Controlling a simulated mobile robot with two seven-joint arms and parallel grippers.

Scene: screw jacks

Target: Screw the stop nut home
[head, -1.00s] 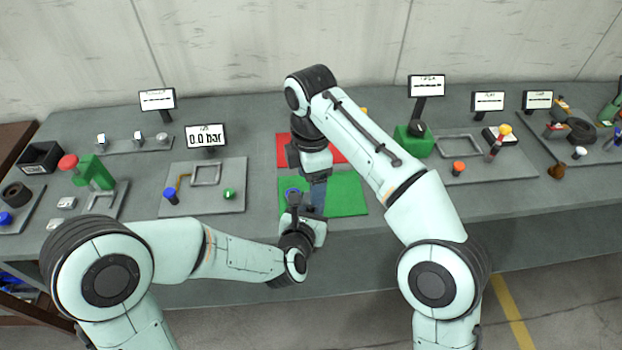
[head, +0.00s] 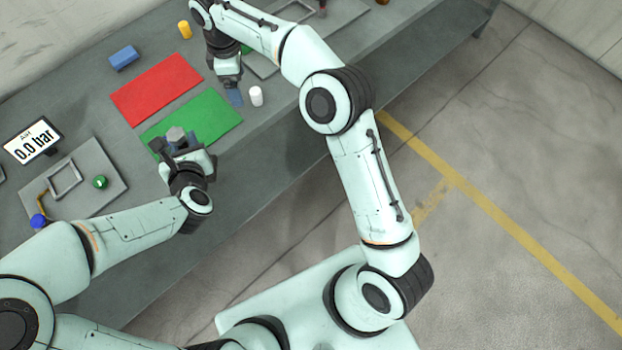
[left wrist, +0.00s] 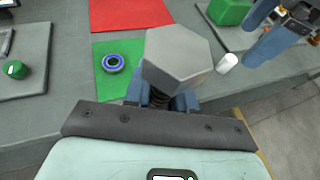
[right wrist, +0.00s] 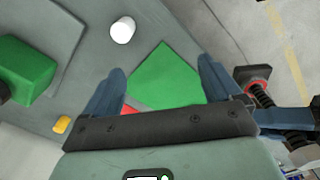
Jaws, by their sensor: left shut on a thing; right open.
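My left gripper (head: 172,148) is shut on a threaded screw with a grey hex head (left wrist: 178,58), held above the green mat (head: 210,118). The right wrist view shows the screw's thread and a red-rimmed end (right wrist: 257,80) beside the left fingers. A blue ring-shaped nut (left wrist: 113,63) lies flat on the green mat (left wrist: 104,84), apart from the screw. The head view does not show the nut, with my left gripper over that part of the mat. My right gripper (head: 234,94) is open and empty, right of the green mat; its fingers are spread in its wrist view (right wrist: 163,78).
A white cylinder (head: 256,96) stands right beside my right gripper. A red mat (head: 157,88) lies behind the green one. A blue block (head: 124,58) and yellow cylinder (head: 184,30) are farther back. The pressure display (head: 33,142) and grey plate (head: 110,180) are at left.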

